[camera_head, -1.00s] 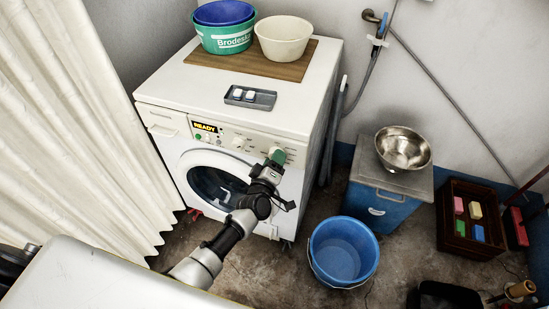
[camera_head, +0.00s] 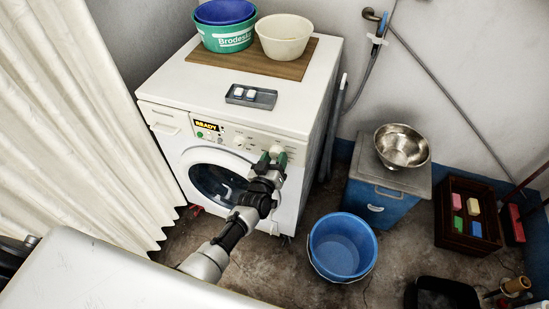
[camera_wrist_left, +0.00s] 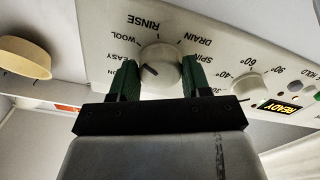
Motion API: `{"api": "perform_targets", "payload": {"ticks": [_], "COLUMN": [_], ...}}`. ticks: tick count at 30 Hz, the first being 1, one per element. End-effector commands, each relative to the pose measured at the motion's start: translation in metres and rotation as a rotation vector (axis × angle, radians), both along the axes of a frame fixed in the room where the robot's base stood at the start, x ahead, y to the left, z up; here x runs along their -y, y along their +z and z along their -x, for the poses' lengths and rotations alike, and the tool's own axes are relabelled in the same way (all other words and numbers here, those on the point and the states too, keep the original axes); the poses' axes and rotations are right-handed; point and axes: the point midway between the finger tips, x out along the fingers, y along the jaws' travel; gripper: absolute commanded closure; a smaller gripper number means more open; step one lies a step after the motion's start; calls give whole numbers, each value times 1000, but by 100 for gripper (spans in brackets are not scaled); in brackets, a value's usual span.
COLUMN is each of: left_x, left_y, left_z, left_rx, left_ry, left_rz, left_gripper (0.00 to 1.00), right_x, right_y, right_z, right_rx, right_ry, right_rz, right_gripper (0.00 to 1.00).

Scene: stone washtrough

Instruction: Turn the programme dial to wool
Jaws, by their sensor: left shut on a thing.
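The washing machine (camera_head: 162,121) stands against the wall with its control panel facing me. Its programme dial (camera_wrist_left: 161,67) is a white round knob ringed by printed words, including RINSE, WOOL, EASY, DRAIN and SPIN. My left gripper (camera_head: 273,157) is at the right end of the panel, with its green fingers (camera_wrist_left: 128,82) on either side of the dial, shut on it. The dial's dark mark points to the left side in the wrist view, near EASY and WOOL; I cannot tell exactly which. The display (camera_head: 207,126) reads READY. My right gripper is not in view.
A second, smaller knob (camera_head: 239,141) sits left of the dial. Bowls (camera_head: 284,48) on a wooden board and a grey tray (camera_head: 262,98) stand on the machine. A blue bucket (camera_head: 318,258) is on the floor to the right, before a blue cabinet (camera_head: 382,215).

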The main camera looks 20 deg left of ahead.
Motion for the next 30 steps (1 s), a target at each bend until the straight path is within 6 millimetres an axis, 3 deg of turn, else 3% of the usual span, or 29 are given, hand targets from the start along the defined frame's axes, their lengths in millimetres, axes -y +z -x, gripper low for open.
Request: {"api": "perform_targets", "payload": {"ticks": [14,15,20,30], "left_x": [0,0,0,0], "left_y": [-2,-2,-2,-1], "left_z": [1,1,1,5], "left_rx": [-5,-5,-3,-1], "left_ry": [0,0,0,1], "left_rz": [-15,-15,-15,-14], "left_gripper": [76,51,27,27], "right_x": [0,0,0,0], "right_y": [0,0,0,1], "right_z": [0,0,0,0], "right_rx": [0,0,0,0], "right_ry": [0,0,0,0], "right_rz": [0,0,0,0], "right_gripper": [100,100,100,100]}}
